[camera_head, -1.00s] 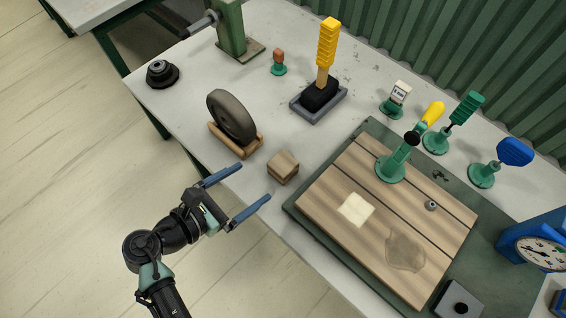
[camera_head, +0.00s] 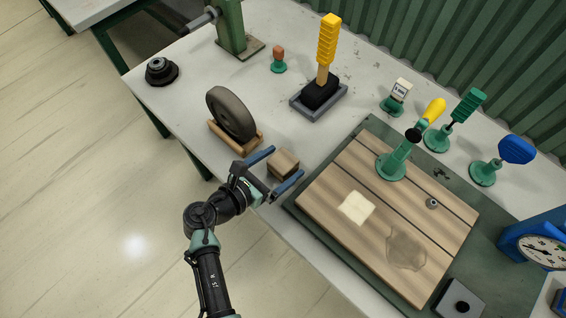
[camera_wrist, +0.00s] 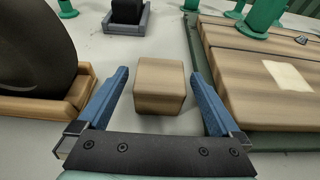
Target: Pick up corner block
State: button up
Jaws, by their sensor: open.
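The corner block (camera_head: 284,164) is a small brown wooden cube on the grey table, between the wheel on its wooden stand and the wooden board. It also shows in the wrist view (camera_wrist: 159,86), centred ahead of the jaws. My gripper (camera_head: 281,166) is open, with its two blue fingers on either side of the block. In the wrist view, my gripper (camera_wrist: 159,88) has one finger left and one right of the block, with a gap on each side. The fingers do not touch the block there.
A dark wheel (camera_head: 231,113) on a wooden stand (camera_head: 228,138) stands close left of the block. The wooden board (camera_head: 330,195) on a green mat lies close right. A yellow-handled tool (camera_head: 327,45) stands behind in a grey tray (camera_head: 310,114). The table's front edge is near my gripper.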

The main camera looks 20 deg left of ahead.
jog(key=shift+w+d+f, duration=0.15)
jog(key=shift+w+f, duration=0.05)
jog(key=shift+w, duration=0.3)
jog(key=c, duration=1.4)
jog(key=shift+r, duration=0.15)
